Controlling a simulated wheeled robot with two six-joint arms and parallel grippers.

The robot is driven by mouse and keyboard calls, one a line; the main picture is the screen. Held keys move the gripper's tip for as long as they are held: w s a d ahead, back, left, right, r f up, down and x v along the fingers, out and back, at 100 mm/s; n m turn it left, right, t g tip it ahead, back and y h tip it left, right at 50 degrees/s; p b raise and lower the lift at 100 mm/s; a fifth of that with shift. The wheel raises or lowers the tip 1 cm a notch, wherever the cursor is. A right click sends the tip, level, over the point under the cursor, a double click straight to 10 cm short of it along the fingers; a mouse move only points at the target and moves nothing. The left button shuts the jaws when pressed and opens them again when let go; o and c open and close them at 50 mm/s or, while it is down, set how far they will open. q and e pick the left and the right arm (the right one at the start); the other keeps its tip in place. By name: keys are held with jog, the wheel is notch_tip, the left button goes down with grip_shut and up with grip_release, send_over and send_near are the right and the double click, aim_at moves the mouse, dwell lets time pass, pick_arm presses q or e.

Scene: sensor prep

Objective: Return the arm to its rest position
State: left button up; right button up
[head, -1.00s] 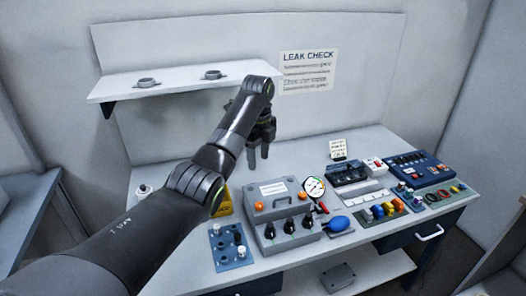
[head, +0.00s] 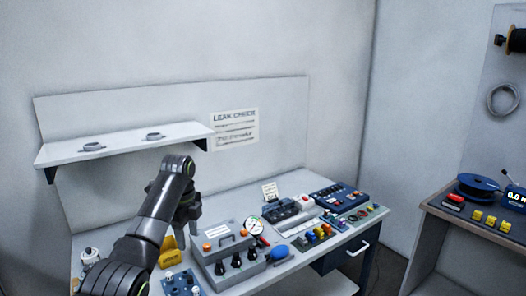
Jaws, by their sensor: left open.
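My left arm comes in from the lower left in the head view. Its gripper (head: 188,222) hangs over the left part of the white workbench (head: 296,283), fingers pointing down, open, with nothing seen between them. It is behind and left of the grey leak-check box (head: 228,252) and apart from it. The arm hides part of a yellow piece (head: 171,257) on the bench. My right gripper is not in view.
A white shelf (head: 120,146) with two small ring fittings is on the wall behind. A gauge (head: 254,225), a blue bulb (head: 278,252) and a blue panel (head: 340,195) crowd the bench. Another bench (head: 450,217) with a blue reel (head: 480,186) stands at the right.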

pick_arm(q)
jog(key=s+a+f+n+t, duration=0.1)
jog(key=s+a+f+n, duration=0.2)
jog(key=s+f+n, duration=0.55)
jog(key=s+a+f+n, duration=0.1)
jog(key=s+a+f, duration=0.35)
jog(key=f, duration=0.95)
jog(key=s+a+f+n+t, duration=0.1)
jog(key=s+f+n, duration=0.15)
jog(key=s, duration=0.65)
jog(key=s+f+n, duration=0.1)
jog(key=s+n, duration=0.3)
jog(key=s, duration=0.5)
jog(key=s+a+r+n+t+y, duration=0.1)
jog(key=s+r+n, duration=0.15)
jog(key=s, duration=0.45)
jog(key=s+a+r+n+t+y, duration=0.1)
jog(key=s+r+n, duration=0.15)
jog(key=s, duration=0.55)
notch_tip(320, 180, down, 24)
jog(key=a+g, duration=0.1)
jog(key=g, duration=0.1)
jog(key=s+d+f+g+h, duration=0.1)
jog(key=s+f, duration=1.3)
jog(key=f, duration=0.3)
jog(key=shift+s+n, duration=0.25)
jog(key=shift+n, duration=0.15)
